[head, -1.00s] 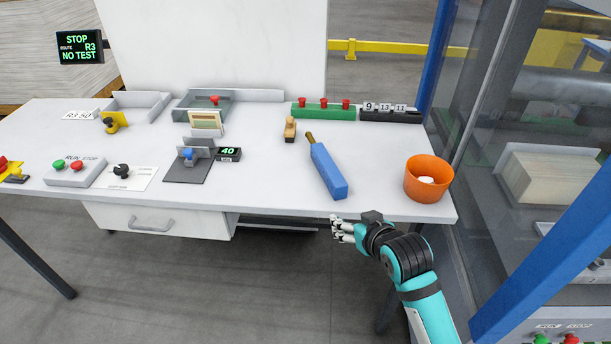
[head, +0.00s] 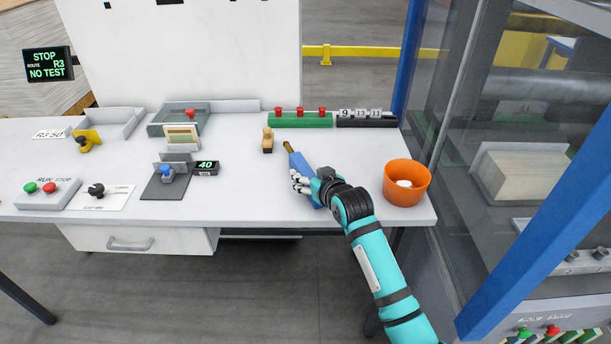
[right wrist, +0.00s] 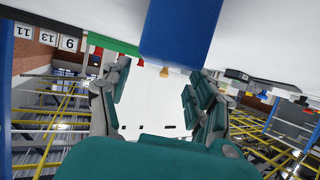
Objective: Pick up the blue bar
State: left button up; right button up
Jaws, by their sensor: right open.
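The blue bar (head: 299,162), with a brown handle at its far end, lies on the white table (head: 240,204) near the front right. My right gripper (head: 297,181) is over the bar's near part and hides some of it in the head view. In the right wrist view the blue bar (right wrist: 182,30) appears large at the top, beyond the fingertips. The open fingers of my right gripper (right wrist: 160,95) stand apart with nothing between them. I cannot tell whether they touch the bar. My left gripper is not in view.
An orange bowl (head: 394,183) with something white in it stands just right of my right arm. A green strip with red knobs (head: 300,121) lies at the back.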

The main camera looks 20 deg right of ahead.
aim_at(306, 170)
jog(key=shift+d+p+x, duration=0.15)
jog(key=shift+x, duration=1.2)
jog(key=shift+d+p+x, duration=0.1)
jog(key=shift+p+x, duration=0.05)
jog(key=shift+x, duration=1.2)
grip_shut()
